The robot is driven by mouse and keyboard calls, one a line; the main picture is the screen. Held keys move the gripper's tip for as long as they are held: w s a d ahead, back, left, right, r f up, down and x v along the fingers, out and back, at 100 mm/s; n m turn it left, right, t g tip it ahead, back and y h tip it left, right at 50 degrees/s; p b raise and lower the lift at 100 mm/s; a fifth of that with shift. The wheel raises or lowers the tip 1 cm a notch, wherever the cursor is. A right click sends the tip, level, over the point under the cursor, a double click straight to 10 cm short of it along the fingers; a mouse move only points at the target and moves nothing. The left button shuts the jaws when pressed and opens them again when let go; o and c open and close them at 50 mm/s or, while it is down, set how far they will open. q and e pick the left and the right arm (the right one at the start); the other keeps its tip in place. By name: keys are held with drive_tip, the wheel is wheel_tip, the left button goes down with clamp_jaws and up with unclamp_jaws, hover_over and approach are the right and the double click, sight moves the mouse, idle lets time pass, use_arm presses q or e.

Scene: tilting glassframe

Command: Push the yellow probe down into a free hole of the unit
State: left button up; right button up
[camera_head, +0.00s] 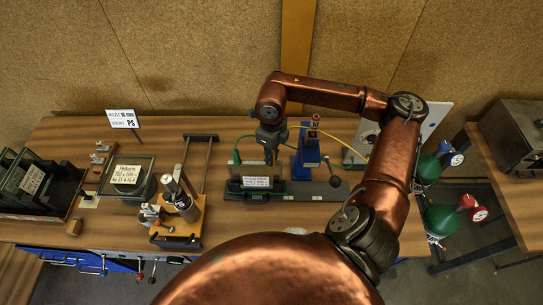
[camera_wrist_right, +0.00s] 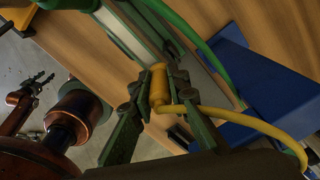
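My right gripper (camera_head: 270,158) hangs pointing down over a labelled unit (camera_head: 257,182) in the middle of the bench. In the right wrist view my right gripper (camera_wrist_right: 155,98) is shut on the yellow probe (camera_wrist_right: 158,84), with one finger on each side. A yellow cable (camera_wrist_right: 245,119) runs from the probe to the right. The probe's tip and the holes of the unit cannot be made out, so I cannot tell whether they touch. My left gripper (camera_wrist_right: 38,86) shows small at the left of the wrist view, with its fingers apart and empty.
A blue stand (camera_head: 308,160) is close to the right of the unit, and a green cable (camera_head: 237,150) is to its left. A clamp fixture (camera_head: 180,205), a labelled box (camera_head: 126,176) and a dark rack (camera_head: 38,182) stand farther left. Green gauged vessels (camera_head: 440,218) are at the right.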

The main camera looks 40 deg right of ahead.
drive_tip(key=o, duration=0.5)
drive_tip(key=shift+r, duration=0.15)
wheel_tip(320, 180, up, 12)
drive_tip(key=shift+f, duration=0.1)
idle(0.3)
idle(0.5)
